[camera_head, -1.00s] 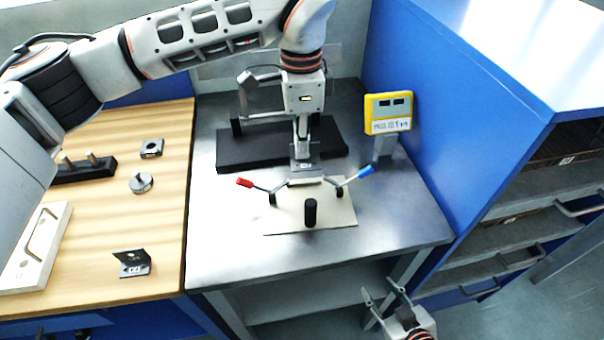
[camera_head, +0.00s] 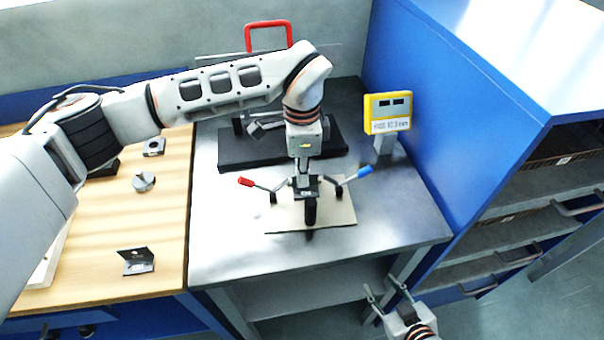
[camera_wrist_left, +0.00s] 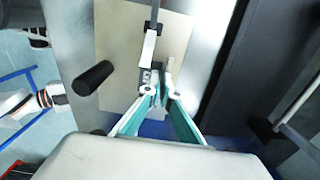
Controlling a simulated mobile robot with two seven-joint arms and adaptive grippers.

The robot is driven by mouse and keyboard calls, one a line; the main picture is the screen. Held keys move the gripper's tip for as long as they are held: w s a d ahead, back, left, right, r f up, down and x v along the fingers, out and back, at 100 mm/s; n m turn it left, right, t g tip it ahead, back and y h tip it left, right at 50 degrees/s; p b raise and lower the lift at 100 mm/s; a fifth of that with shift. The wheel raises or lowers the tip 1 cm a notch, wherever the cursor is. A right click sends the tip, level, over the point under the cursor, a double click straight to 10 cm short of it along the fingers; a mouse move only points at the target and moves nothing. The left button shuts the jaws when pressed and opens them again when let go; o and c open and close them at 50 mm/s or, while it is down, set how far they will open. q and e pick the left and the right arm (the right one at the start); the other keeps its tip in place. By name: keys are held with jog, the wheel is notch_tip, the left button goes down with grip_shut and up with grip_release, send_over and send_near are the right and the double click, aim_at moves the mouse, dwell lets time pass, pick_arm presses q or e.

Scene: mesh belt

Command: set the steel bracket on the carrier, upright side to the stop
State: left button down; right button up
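A small dark steel bracket (camera_head: 306,191) with a white label is in my left gripper (camera_head: 304,178). The left wrist view shows the teal fingers (camera_wrist_left: 160,92) closed in on the grey labelled bracket (camera_wrist_left: 155,76). It is over the beige plate (camera_head: 340,214), just behind the black post (camera_head: 310,211); I cannot tell whether it touches anything below. Which part is the stop is unclear, as the arm hides the plate's middle. Another labelled angle bracket (camera_head: 137,262) stands on the wooden table. My right gripper (camera_head: 384,294) is open and empty, in front of the steel table.
Red (camera_head: 246,181) and blue (camera_head: 364,171) handles flank the plate. Behind is a black base block (camera_head: 235,157); at right, a yellow display (camera_head: 388,110) and a blue cabinet (camera_head: 450,120). The steel table's (camera_head: 235,250) front left is clear.

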pick_arm(q)
jog(key=shift+f, duration=0.1)
jog(key=c, duration=2.3)
grip_release()
pick_arm(e)
jog(key=shift+w+a+r, duration=0.1)
jog(key=shift+r, duration=0.1)
pick_arm(q)
notch_tip(320, 180, up, 12)
jog(key=shift+r+b, duration=0.15)
jog(key=shift+b, duration=0.85)
pick_arm(e)
jog(key=shift+a+f, duration=0.2)
jog(key=shift+f, duration=0.6)
